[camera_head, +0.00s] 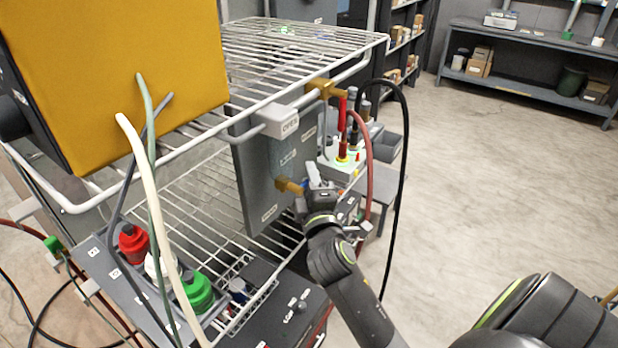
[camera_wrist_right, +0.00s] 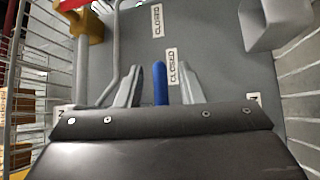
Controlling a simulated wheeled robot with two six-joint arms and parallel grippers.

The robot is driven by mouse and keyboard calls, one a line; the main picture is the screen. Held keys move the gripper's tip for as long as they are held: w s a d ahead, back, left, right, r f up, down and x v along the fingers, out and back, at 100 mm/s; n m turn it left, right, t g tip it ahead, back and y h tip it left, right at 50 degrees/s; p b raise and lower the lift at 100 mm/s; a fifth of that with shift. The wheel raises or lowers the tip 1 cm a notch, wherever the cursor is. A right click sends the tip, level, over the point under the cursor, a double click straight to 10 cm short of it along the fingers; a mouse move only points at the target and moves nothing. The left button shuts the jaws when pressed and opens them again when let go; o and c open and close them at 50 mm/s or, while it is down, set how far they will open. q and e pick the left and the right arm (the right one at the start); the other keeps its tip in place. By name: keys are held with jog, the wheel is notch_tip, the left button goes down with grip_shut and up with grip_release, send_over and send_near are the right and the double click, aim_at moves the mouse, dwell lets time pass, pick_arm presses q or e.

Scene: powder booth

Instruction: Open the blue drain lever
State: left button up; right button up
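The blue drain lever (camera_wrist_right: 160,83) shows in the right wrist view as a narrow blue bar, pointing up in the picture. My right gripper (camera_wrist_right: 157,84) is open, with one grey finger on each side of the lever and a gap to both. In the head view my right gripper (camera_head: 317,178) is at the lower right edge of a grey panel (camera_head: 262,180), beside a brass fitting (camera_head: 287,186). There the gripper mostly hides the lever. A "CLOSED" label (camera_wrist_right: 173,67) is behind the lever in the wrist view. My left gripper is not in view.
A red lever (camera_head: 342,118) on a brass valve (camera_head: 324,88) is above my right gripper. A black hose (camera_head: 405,150) and a red hose (camera_head: 369,160) loop close to its right. A wire shelf (camera_head: 290,45) overhangs the panel. The floor at right is clear.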

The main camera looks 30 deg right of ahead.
grip_shut()
jog(key=shift+r+p, duration=0.1)
jog(key=shift+p, duration=0.55)
jog(key=a+f+m+g+y+p, duration=0.1)
jog(key=m+g+y+p, duration=0.2)
jog(key=p, duration=0.3)
jog(key=s+a+f+m+g+y+p, duration=0.1)
jog(key=m+g+y+p, duration=0.2)
jog(key=p, duration=0.3)
jog(key=a+f+m+g+y+p, duration=0.1)
jog(key=f+m+g+y+p, duration=0.1)
jog(key=p, duration=0.4)
jog(key=shift+s+a+m+g+y, duration=0.2)
jog(key=shift+m+g+y, duration=0.4)
jog(key=shift+m, duration=0.1)
jog(key=shift+f, duration=0.1)
grip_release()
jog(key=shift+a, duration=0.1)
jog(key=shift+s, duration=0.1)
